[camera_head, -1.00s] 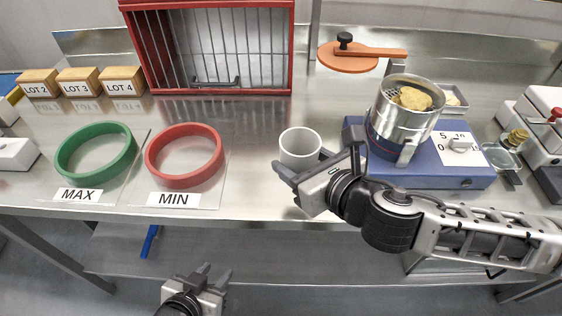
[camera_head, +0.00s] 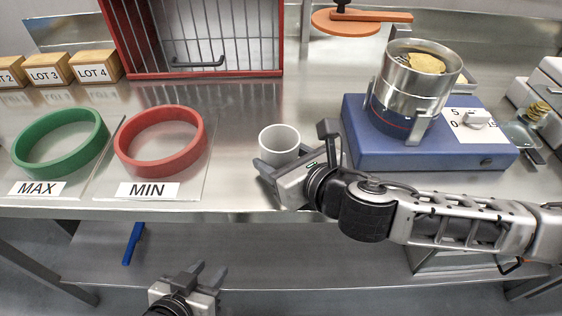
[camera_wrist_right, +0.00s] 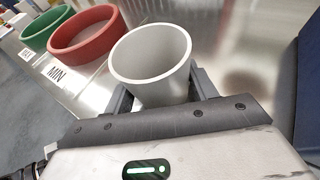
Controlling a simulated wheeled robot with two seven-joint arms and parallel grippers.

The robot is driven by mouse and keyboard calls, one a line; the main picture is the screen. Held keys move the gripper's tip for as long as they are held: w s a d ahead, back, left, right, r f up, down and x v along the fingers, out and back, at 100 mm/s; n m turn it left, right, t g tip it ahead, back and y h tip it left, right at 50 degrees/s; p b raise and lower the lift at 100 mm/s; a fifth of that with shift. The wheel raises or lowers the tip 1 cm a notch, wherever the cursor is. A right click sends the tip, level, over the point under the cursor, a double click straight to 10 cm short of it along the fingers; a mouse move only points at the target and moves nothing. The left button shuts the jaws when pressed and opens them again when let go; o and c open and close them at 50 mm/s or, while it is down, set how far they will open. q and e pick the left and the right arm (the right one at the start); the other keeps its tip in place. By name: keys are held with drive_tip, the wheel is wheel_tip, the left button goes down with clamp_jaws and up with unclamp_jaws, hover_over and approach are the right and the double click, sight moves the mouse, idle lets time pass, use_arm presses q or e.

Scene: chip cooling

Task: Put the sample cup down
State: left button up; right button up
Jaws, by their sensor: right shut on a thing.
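The sample cup (camera_head: 279,140) is white, empty and upright between the fingers of my right gripper (camera_head: 293,168). The right wrist view shows the cup (camera_wrist_right: 152,62) with the dark fingers (camera_wrist_right: 160,92) shut on its sides. It is over the steel table (camera_head: 235,150), between the red MIN ring and the blue device. Its base is hidden by the gripper, so I cannot tell whether it touches the table. My left gripper (camera_head: 205,276) is empty below the table's front edge, its fingers apart.
The red MIN ring (camera_head: 117,146) and green MAX ring (camera_head: 20,150) lie left of the cup. A blue device (camera_head: 375,155) with a metal pot (camera_head: 412,98) stands close on the right. A red barred cage (camera_head: 282,40) stands behind. Bare table lies behind the cup.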

drive_tip(key=o, duration=1)
